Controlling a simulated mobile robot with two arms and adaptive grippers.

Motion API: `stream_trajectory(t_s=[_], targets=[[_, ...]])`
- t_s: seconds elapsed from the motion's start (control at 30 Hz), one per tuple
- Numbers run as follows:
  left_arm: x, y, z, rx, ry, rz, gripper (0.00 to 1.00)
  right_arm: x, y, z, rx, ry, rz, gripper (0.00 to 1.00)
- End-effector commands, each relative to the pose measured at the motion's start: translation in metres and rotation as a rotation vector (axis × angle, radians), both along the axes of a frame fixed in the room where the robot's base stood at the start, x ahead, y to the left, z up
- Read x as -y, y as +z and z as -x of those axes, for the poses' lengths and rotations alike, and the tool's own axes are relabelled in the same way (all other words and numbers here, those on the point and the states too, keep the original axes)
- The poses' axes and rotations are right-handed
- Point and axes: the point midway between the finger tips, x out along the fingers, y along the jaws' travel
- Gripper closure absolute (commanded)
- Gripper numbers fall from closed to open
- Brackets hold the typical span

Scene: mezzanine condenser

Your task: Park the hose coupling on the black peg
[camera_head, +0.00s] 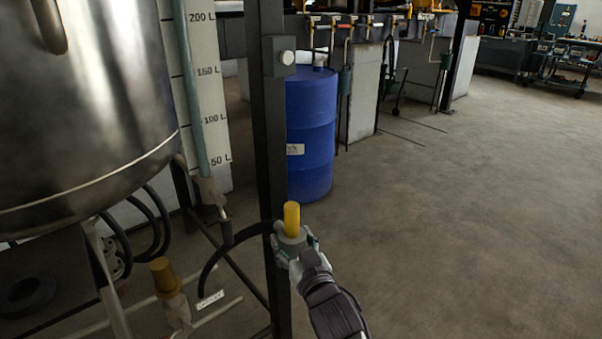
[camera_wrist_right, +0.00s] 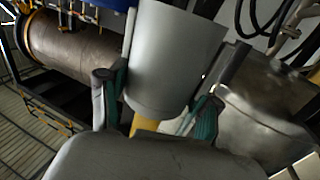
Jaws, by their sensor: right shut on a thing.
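The hose coupling (camera_head: 292,240) is a grey collar with a yellow upper part, held upright in the head view. A black hose (camera_head: 240,233) curves away from it to the left. My right gripper (camera_head: 296,246) is shut on the coupling, close beside the dark upright post (camera_head: 272,150). In the right wrist view the coupling (camera_wrist_right: 172,60) is a large grey cylinder between the two fingers, with a bit of yellow below it. I cannot pick out the black peg for certain in either view. My left gripper is not in view.
A steel tank (camera_head: 90,110) with a litre scale (camera_head: 205,90) stands at the left. A yellow-topped fitting (camera_head: 163,278) and a small white label (camera_head: 210,300) sit low beside the post. A blue drum (camera_head: 311,135) stands behind. The floor to the right is clear.

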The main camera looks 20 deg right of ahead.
Motion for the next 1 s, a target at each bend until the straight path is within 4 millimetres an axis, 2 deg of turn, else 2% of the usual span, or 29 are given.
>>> stream_trajectory(t_s=[0.03,0.1,0.2,0.3,0.47,0.87,1.0], targets=[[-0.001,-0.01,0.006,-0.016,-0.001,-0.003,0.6,0.001,0.023,-0.024,0.013,-0.004,0.004,0.92],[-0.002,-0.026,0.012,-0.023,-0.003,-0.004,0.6,0.004,0.038,-0.051,0.012,-0.014,0.006,0.92],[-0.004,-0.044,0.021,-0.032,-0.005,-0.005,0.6,0.01,0.057,-0.078,0.01,-0.03,0.008,0.92],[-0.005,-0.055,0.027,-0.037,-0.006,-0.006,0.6,0.014,0.071,-0.096,0.01,-0.043,0.007,0.92],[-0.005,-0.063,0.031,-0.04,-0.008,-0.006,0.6,0.017,0.078,-0.106,0.007,-0.052,0.006,0.92],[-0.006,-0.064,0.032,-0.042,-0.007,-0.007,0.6,0.017,0.079,-0.106,0.008,-0.051,0.005,0.92],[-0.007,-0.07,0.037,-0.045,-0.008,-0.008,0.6,0.017,0.08,-0.105,0.008,-0.05,0.005,0.92]])
